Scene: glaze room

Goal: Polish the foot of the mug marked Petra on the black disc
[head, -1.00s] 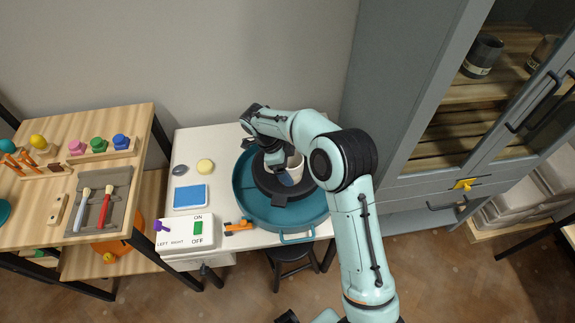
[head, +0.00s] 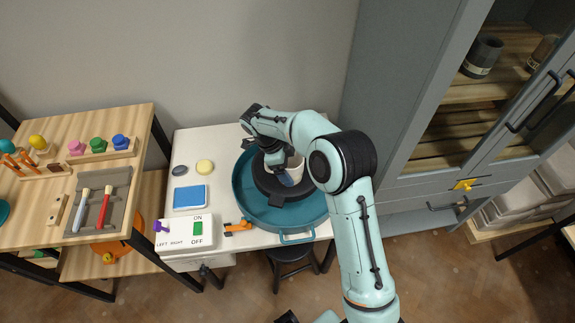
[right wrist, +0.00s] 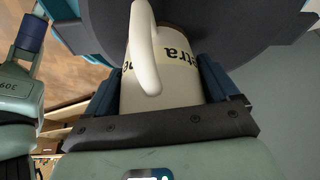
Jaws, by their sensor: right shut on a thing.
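The cream mug (right wrist: 165,75) is in my right gripper, with "etra" showing beside its handle in the right wrist view. The mug is at the black disc (head: 279,194), whose dark underside or face (right wrist: 225,25) fills the top of the right wrist view. The end of the mug at the disc is partly hidden, so I cannot tell whether it touches. My left gripper is not in view.
The disc sits in a blue round basin (head: 243,204) on a white table (head: 215,150). A switch box (head: 182,238) with a purple lever and green ON/OFF switch, a blue sponge (head: 190,196) and an orange tool (head: 238,227) lie left. A grey cabinet (head: 390,110) stands close on the right.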

